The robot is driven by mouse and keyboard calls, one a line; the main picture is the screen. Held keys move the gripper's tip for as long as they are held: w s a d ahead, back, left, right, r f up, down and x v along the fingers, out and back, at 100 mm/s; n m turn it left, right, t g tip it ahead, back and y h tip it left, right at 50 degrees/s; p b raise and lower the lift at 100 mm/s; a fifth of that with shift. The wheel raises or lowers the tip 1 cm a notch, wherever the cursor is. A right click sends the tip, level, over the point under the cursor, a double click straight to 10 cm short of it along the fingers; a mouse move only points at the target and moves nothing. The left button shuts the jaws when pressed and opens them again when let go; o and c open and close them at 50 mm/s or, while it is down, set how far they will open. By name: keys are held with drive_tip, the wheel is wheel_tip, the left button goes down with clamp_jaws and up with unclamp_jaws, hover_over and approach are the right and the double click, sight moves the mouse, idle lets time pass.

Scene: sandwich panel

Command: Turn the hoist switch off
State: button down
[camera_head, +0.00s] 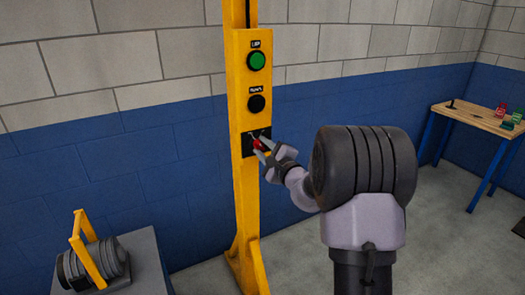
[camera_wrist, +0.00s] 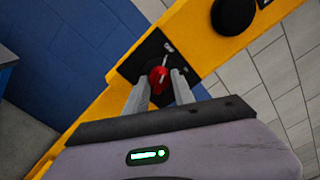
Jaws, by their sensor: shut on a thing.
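The hoist switch is a red knob (camera_head: 257,144) on a black plate (camera_head: 247,148), low on the yellow control panel (camera_head: 237,120). It also shows in the wrist view as a red knob (camera_wrist: 158,75) on the black plate (camera_wrist: 128,68). My gripper (camera_head: 261,140) is at the plate, with its two fingers (camera_wrist: 158,82) on either side of the knob. It is shut on the knob.
A green button (camera_head: 257,60) and a black button (camera_head: 257,103) sit above the switch. A grey block (camera_head: 140,262) with a motor-like hoist (camera_head: 92,264) stands at lower left. A wooden workbench (camera_head: 470,115) with small items is at right. Bare floor lies between.

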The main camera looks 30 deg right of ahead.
idle(0.3)
drive_tip(key=c, duration=1.1)
unclamp_jaws()
drive_tip(key=shift+o, duration=0.2)
drive_tip(key=s+p, duration=0.2)
drive_tip(key=s, duration=1.5)
drive_tip(key=shift+s+d, duration=0.25)
